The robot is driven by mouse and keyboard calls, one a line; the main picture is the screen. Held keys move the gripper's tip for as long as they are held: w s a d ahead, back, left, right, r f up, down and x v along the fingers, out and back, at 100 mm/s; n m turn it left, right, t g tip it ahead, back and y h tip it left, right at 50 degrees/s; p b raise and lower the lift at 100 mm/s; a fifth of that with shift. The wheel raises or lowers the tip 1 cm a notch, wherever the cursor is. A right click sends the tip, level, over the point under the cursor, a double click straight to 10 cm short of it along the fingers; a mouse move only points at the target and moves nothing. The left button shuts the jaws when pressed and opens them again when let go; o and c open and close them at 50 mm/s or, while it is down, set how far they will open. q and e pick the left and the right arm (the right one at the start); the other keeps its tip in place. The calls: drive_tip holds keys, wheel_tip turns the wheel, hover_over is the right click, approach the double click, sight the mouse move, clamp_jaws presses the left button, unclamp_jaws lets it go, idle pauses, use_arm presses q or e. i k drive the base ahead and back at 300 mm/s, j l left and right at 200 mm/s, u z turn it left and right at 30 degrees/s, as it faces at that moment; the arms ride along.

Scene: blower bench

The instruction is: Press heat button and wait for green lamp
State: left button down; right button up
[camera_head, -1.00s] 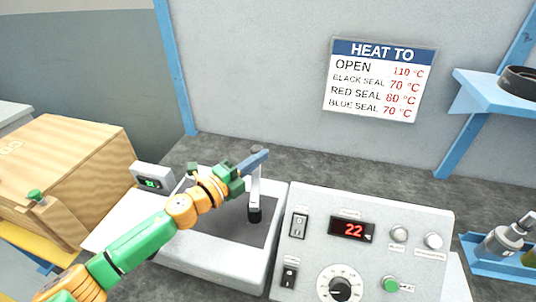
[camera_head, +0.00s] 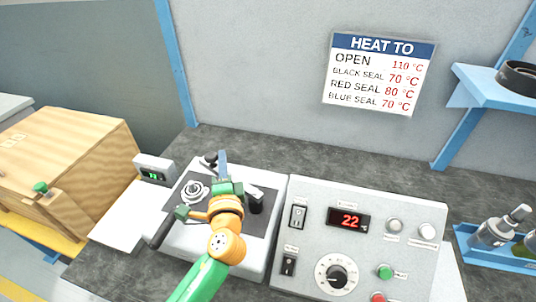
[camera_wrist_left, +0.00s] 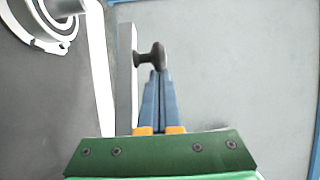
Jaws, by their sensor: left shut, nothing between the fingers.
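The green heat button (camera_head: 384,272) is on the lower right of the grey control panel (camera_head: 433,255). Two round lamps, left (camera_head: 394,226) and right (camera_head: 428,231), look pale, with no green glow. The red display (camera_head: 349,220) reads 22. My left gripper (camera_head: 222,157) is shut and empty, over the white machine left of the panel, well away from the button. In the left wrist view its blue fingers (camera_wrist_left: 158,82) point at a dark knob (camera_wrist_left: 150,57), close to the tips; contact cannot be told. My right gripper is out of view.
The white machine (camera_head: 235,263) has a round metal fitting (camera_head: 195,191) and a black handle (camera_head: 256,201). A wall sign (camera_head: 378,75) lists temperatures. A blue tray (camera_head: 500,257) holds bottles at right.

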sight(384, 272)
drive_tip(key=k+l, duration=0.3)
drive_tip(key=k, duration=0.15)
drive_tip(key=k+l, duration=0.3)
drive_tip(key=k, duration=0.15)
